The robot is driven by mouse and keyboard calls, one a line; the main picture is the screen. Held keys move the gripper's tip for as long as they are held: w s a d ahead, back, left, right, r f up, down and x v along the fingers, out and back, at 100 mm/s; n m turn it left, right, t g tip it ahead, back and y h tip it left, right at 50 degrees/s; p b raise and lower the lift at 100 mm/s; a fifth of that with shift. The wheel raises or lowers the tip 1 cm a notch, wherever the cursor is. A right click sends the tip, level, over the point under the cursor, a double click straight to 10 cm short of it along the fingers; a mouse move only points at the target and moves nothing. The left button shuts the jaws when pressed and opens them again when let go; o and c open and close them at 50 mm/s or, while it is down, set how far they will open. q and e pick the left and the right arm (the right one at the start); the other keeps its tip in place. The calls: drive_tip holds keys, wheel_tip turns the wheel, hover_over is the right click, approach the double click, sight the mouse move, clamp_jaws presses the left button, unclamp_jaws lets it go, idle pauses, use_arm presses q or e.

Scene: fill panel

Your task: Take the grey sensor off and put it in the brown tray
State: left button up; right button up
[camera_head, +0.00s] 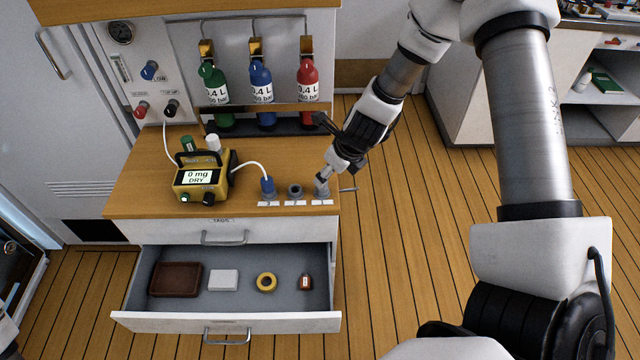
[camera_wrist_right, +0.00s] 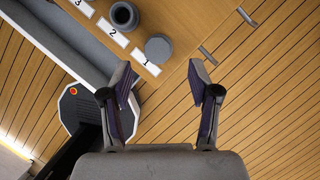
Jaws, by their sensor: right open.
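A short grey cylindrical piece, which looks like the grey sensor (camera_head: 322,188), stands on the counter at the right end of a row of three positions. In the right wrist view the grey sensor (camera_wrist_right: 158,48) is beside the label "1", just beyond the fingertips and roughly centred between them. My right gripper (camera_head: 325,174) is over it; its fingers show apart and empty in the wrist view (camera_wrist_right: 160,80). I cannot tell whether a finger touches the sensor. The brown tray (camera_head: 175,279) lies at the left inside the open drawer.
A dark ring-shaped socket (camera_head: 295,190) and a blue plug with a white cable (camera_head: 267,186) stand beside the sensor. A yellow meter (camera_head: 201,178) reads "0 mg DRY". The open drawer (camera_head: 230,322) also holds a white box, a yellow ring and a small brown item.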

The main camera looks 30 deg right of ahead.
drive_tip(key=b+x, duration=0.2)
drive_tip(key=x, duration=0.1)
drive_tip(key=b+x, duration=0.1)
drive_tip(key=x, duration=0.1)
drive_tip(key=shift+w+a+f, duration=0.1)
drive_tip(key=shift+w+a, duration=0.2)
drive_tip(key=shift+w, duration=0.1)
drive_tip(key=shift+f, duration=0.1)
drive_tip(key=shift+d, duration=0.15)
drive_tip(key=c, duration=1.1)
drive_tip(key=shift+r, duration=0.25)
drive_tip(key=shift+c, duration=0.2)
